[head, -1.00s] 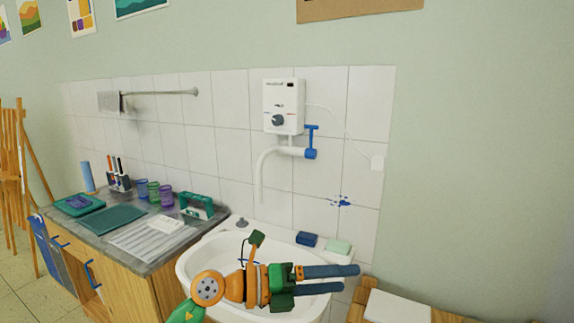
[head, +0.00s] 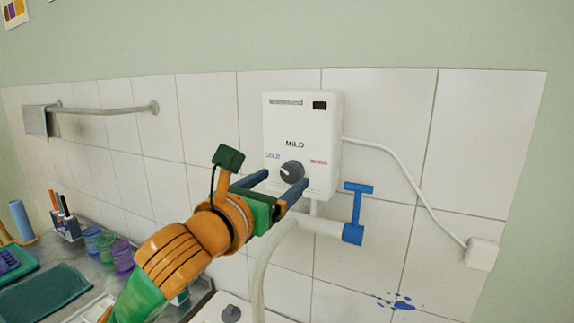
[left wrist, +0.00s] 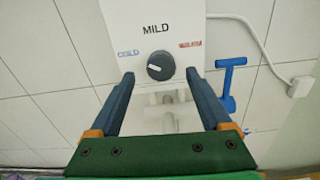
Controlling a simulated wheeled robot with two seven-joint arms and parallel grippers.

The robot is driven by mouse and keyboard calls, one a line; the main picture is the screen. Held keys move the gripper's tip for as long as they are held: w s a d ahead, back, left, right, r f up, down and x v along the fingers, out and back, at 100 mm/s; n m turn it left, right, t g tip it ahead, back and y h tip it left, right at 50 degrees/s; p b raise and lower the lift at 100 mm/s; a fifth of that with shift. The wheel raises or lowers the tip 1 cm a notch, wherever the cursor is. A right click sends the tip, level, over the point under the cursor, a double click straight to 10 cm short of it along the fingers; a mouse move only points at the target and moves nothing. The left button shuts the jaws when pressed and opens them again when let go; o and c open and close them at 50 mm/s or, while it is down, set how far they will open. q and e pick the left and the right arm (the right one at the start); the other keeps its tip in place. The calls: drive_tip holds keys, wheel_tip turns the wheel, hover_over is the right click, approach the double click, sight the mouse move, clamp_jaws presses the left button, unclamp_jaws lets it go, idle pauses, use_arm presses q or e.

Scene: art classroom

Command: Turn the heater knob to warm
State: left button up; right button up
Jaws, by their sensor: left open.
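The white heater box (head: 320,115) is mounted on the tiled wall. Its dark round knob (head: 292,172) sits below the word MILD, between a blue COLD label on the left and a red label on the right. The knob's white mark points toward the upper left. In the left wrist view the knob (left wrist: 160,66) is ahead, between the fingertips and a little beyond them. My left gripper (head: 279,180) is open and empty, its two fingers on either side of the knob's line, not closed on it. My right gripper is not in view.
A blue tap lever (head: 357,205) and white pipe (head: 300,225) are below the heater, close to my left gripper. A white cord runs to a wall box (head: 481,254). A towel rail (head: 110,110) is on the left. Purple and green cups (head: 122,255) stand on the counter.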

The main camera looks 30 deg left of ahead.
sight(289, 175)
use_arm(q)
drive_tip(key=w, duration=0.1)
drive_tip(key=w+p, duration=0.1)
drive_tip(key=shift+w+d+r, duration=0.15)
drive_tip(key=shift+w+d, duration=0.05)
drive_tip(key=shift+w, duration=0.1)
drive_tip(key=shift+w+a+f, duration=0.25)
drive_tip(key=shift+w+a, duration=0.05)
drive_tip(key=shift+w, duration=0.05)
drive_tip(key=shift+s+d+r, duration=0.1)
clamp_jaws()
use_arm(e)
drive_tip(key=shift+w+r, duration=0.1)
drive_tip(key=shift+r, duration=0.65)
